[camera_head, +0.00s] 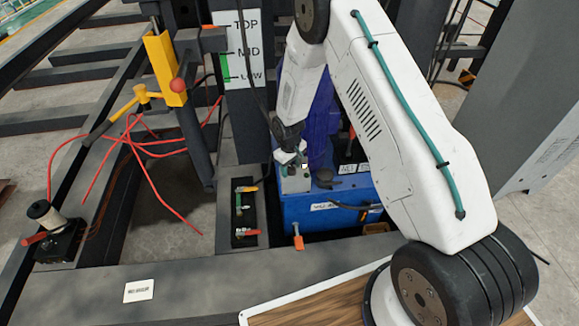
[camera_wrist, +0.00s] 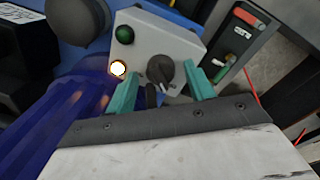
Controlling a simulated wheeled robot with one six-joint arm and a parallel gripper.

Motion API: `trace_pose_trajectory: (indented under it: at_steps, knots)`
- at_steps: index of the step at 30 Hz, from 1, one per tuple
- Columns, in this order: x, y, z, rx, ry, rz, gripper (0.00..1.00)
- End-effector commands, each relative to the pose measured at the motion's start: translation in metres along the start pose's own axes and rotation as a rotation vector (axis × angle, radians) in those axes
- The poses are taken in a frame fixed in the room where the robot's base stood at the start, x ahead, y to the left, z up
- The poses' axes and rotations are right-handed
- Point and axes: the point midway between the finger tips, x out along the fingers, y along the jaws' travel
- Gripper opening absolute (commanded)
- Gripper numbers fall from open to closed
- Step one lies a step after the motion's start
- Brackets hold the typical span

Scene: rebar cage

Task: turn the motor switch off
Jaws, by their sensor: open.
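The motor switch is a black rotary knob (camera_wrist: 160,68) on a pale grey control box (camera_wrist: 180,42), seen in the wrist view. The box also has a dark green button (camera_wrist: 124,34) and a lamp (camera_wrist: 118,68) glowing yellow-white. My gripper (camera_wrist: 163,77) is open, with one teal finger on each side of the knob; I cannot tell whether either finger touches it. In the head view, the box (camera_head: 296,184) sits on a blue unit, with my gripper (camera_head: 292,160) right over it. The knob is hidden there.
The blue unit (camera_head: 310,214) carries a blue cylinder (camera_head: 320,125) and black fittings close to my gripper. A black panel with valve levers (camera_head: 243,215) stands to the left. Red hoses (camera_head: 150,150) hang farther left, beside a yellow bracket (camera_head: 163,68).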

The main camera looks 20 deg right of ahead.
Motion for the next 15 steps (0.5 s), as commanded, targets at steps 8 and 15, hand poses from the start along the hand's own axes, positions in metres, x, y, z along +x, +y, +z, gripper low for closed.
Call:
trace_pose_trajectory:
  at_steps: [8, 15]
  knots:
    - [-0.036, 0.001, -0.002, 0.000, 0.003, 0.001, 0.53]
    - [-0.070, 0.001, -0.002, 0.000, 0.002, 0.001, 0.53]
